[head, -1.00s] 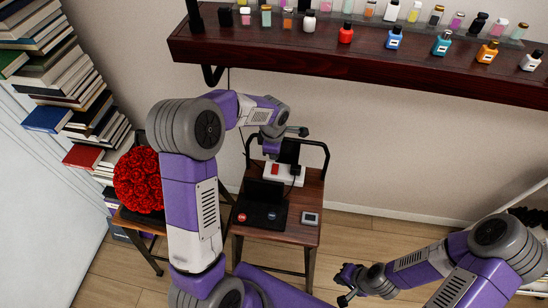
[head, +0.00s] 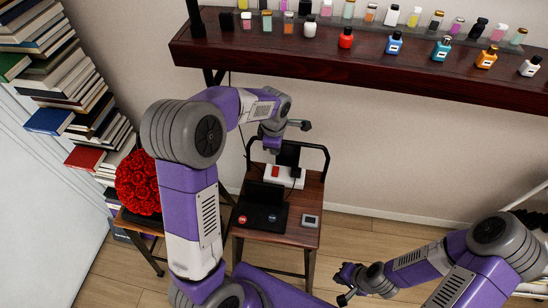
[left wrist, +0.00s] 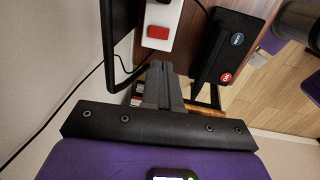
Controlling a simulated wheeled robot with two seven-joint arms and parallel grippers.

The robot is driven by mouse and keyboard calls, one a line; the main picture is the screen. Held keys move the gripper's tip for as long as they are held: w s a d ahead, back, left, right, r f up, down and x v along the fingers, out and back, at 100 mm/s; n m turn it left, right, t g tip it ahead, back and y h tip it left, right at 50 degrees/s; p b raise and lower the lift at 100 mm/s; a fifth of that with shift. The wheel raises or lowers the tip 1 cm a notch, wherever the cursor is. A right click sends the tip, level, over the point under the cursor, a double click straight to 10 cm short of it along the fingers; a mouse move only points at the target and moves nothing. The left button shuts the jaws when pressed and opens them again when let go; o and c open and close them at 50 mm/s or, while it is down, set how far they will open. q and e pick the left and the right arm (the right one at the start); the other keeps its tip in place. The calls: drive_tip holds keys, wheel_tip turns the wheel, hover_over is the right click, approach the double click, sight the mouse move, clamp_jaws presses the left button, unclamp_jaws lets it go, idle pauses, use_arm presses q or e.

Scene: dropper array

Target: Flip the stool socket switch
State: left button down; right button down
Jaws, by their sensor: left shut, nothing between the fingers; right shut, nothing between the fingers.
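The stool (head: 290,232) is wooden with a black metal backrest rail. A white socket strip (head: 288,181) lies across its back part, with a red switch (head: 276,171) at its left end. The strip (left wrist: 174,14) and red switch (left wrist: 158,32) also show in the left wrist view. My left gripper (head: 272,151) points down above the strip's left end. Its fingers (left wrist: 158,70) are shut and empty, apart from the switch in the left wrist view. I cannot tell which way the switch is tilted. My right gripper (head: 343,292) is shut and empty, low and right of the stool.
A black box (head: 262,216) with red and blue buttons and a small grey device (head: 310,219) sit on the stool's front. Red flowers (head: 138,182) stand left. A shelf (head: 340,64) with bottles runs above. Cables hang near the strip.

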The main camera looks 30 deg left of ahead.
sight(276, 169)
use_arm(q)
drive_tip(key=shift+w+a+r, duration=0.15)
drive_tip(key=shift+w, duration=0.35)
use_arm(e)
drive_tip(key=shift+w+a+f, duration=0.1)
drive_tip(key=shift+w+a, duration=0.25)
drive_tip(key=shift+w, duration=0.1)
